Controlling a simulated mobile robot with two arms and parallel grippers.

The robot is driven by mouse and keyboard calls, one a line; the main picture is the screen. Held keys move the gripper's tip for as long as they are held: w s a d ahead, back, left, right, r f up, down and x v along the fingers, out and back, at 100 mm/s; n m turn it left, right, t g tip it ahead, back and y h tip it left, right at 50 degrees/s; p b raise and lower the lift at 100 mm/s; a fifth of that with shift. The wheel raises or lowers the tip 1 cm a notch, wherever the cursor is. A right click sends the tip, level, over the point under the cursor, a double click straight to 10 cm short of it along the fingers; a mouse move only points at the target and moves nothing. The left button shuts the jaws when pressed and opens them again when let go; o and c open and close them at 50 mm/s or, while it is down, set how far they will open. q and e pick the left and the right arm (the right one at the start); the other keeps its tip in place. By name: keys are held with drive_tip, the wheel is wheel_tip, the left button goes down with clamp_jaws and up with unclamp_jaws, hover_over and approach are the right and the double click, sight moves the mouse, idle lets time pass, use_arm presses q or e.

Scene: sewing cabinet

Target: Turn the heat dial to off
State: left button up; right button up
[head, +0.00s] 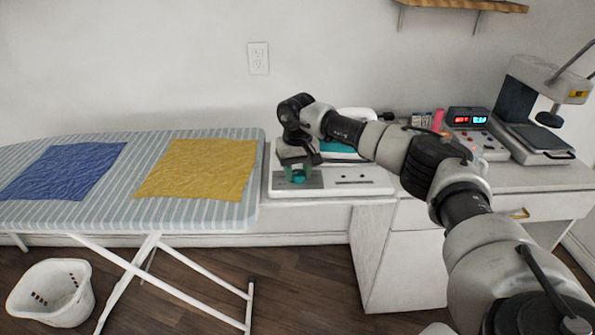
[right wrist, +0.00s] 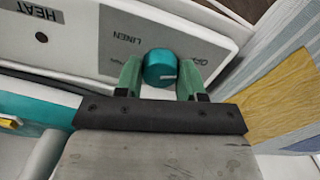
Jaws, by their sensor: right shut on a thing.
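The heat dial (right wrist: 160,68) is a round teal knob with a pale pointer mark, on the grey panel (right wrist: 117,44) printed with "LINEN" and partly covered lettering. A "HEAT" label (right wrist: 30,14) is beside that panel. In the right wrist view, the green fingers of my right gripper (right wrist: 161,78) stand on both sides of the dial and are shut on it. In the head view, my right gripper (head: 299,172) reaches down to the dial at the front left of the white iron base (head: 345,188). The pointer's exact setting is hard to tell. My left gripper is not in view.
A striped ironing board (head: 215,207) with a blue cloth (head: 65,172) and a yellow cloth (head: 200,168) is just left of the base. At right on the cabinet are a red-and-blue display unit (head: 468,118) and a press machine (head: 535,120). A white basket (head: 50,292) is on the floor.

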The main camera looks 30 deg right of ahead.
sight(298, 172)
drive_tip(key=shift+n, duration=0.9)
drive_tip(key=o, duration=0.9)
wheel_tip(298, 172, up, 11)
drive_tip(key=shift+f, duration=0.1)
